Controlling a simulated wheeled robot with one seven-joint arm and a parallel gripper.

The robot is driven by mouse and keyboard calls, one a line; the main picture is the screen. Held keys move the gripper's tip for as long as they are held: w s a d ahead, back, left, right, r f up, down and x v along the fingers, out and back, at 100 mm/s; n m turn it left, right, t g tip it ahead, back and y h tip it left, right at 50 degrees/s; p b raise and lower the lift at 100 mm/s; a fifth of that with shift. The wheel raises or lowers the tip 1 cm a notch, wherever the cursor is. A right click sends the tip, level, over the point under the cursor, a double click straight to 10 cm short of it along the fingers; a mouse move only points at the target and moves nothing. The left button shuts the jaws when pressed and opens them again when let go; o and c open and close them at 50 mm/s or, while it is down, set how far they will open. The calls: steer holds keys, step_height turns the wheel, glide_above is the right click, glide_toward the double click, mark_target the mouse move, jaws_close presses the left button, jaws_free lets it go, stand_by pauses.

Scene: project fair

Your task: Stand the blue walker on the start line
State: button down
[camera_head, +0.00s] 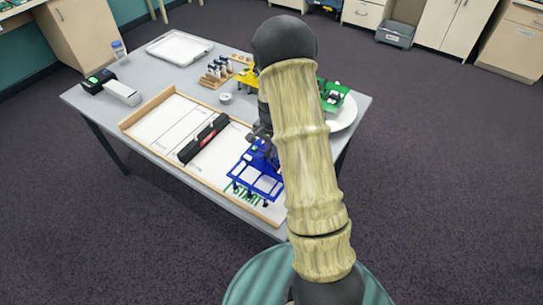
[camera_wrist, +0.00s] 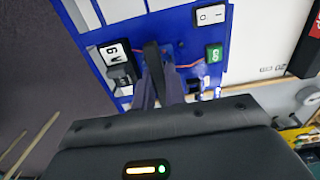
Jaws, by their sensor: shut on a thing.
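The blue walker (camera_head: 256,182) is at the near right end of the white track, over the green START lettering (camera_head: 236,194). Its lattice-like blue frame looks roughly level; whether its feet touch the track cannot be told. In the wrist view the blue walker (camera_wrist: 185,22) fills the top, with a 6V block, a white switch and a green GO button. My gripper (camera_wrist: 154,62) is shut on a part of its middle. In the head view my gripper (camera_head: 262,138) is partly hidden behind my arm.
A black bar (camera_head: 203,138) with a red mark lies across the wooden-rimmed track (camera_head: 165,124). A yellow walker (camera_head: 247,77), a rack of small bottles (camera_head: 216,72), a white tray (camera_head: 180,48) and a black device (camera_head: 97,81) stand behind. A green walker (camera_head: 331,96) is on a white plate (camera_head: 346,116).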

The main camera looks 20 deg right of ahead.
steer(key=shift+f, duration=1.9)
steer(key=c, duration=1.5)
jaws_free()
steer(key=shift+o, duration=0.2)
step_height(320, 180, up, 12)
steer(key=shift+r+b, duration=0.1)
steer(key=shift+b, duration=0.4)
